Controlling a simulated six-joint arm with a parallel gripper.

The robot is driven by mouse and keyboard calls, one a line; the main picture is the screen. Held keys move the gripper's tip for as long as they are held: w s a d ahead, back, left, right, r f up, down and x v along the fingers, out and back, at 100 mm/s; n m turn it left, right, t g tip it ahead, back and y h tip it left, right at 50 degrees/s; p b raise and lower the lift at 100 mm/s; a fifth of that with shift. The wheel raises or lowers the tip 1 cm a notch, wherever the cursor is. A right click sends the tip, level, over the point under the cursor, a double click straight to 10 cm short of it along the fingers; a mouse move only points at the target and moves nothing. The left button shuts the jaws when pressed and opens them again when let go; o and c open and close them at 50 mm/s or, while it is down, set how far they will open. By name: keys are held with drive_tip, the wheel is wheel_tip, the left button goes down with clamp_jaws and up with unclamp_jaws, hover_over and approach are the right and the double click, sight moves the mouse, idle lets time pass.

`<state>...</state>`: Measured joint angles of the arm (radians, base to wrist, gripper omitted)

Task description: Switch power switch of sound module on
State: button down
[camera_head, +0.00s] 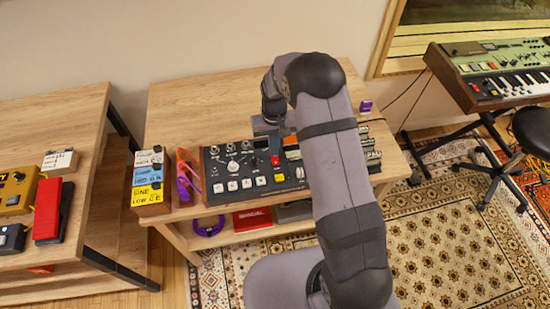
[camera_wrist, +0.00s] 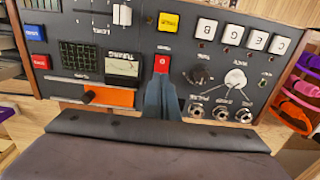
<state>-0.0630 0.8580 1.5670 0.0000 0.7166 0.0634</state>
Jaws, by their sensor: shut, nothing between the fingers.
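The sound module (camera_head: 215,187) is a dark panel with knobs, pale square buttons and coloured buttons, on the wooden table. It fills much of the wrist view (camera_wrist: 190,50), upside down. A small red switch with a pale mark (camera_wrist: 164,62) sits near its middle, below a yellow button; it also shows red in the head view (camera_head: 275,161). My gripper (camera_wrist: 160,78) is shut and empty, its fingertips right at the red switch. I cannot tell whether they touch it, nor which way the switch is set. My arm hides the module's right part in the head view.
A stack of labelled boxes (camera_head: 149,180) and purple and orange items (camera_head: 186,172) stand left of the module. An orange block with a dark knob (camera_wrist: 108,97) lies beside my fingers. Another table with pedals (camera_head: 50,210) is at left. The table behind the module is mostly clear.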

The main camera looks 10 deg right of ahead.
drive_tip(key=shift+f+b, duration=0.5)
drive_tip(key=shift+f, duration=0.25)
idle(0.7)
drive_tip(key=shift+r, duration=0.15)
wheel_tip(320, 180, up, 7)
drive_tip(key=p, duration=0.5)
idle(0.3)
idle(0.4)
drive_tip(key=s+f+g, duration=0.1)
drive_tip(key=s, duration=0.2)
drive_tip(key=s+f, duration=0.1)
drive_tip(key=s, duration=0.3)
drive_tip(key=s+f+g, duration=0.1)
drive_tip(key=s, duration=0.3)
drive_tip(key=shift+s+d+f+n+g, duration=0.1)
drive_tip(key=shift+d+f+n+g, duration=0.2)
drive_tip(key=shift+d+f, duration=0.1)
drive_tip(key=s+d+r, duration=0.1)
drive_tip(key=s+r, duration=0.4)
drive_tip(key=s, duration=0.3)
drive_tip(key=s+d+r, duration=0.1)
drive_tip(key=s+r, duration=0.4)
drive_tip(key=s, duration=0.4)
drive_tip(key=w+r+t, duration=0.2)
drive_tip(key=w+r, duration=0.1)
drive_tip(key=r, duration=0.2)
drive_tip(key=shift+d+r+t, duration=0.15)
drive_tip(key=shift+r+t, duration=0.1)
drive_tip(key=shift+t, duration=0.05)
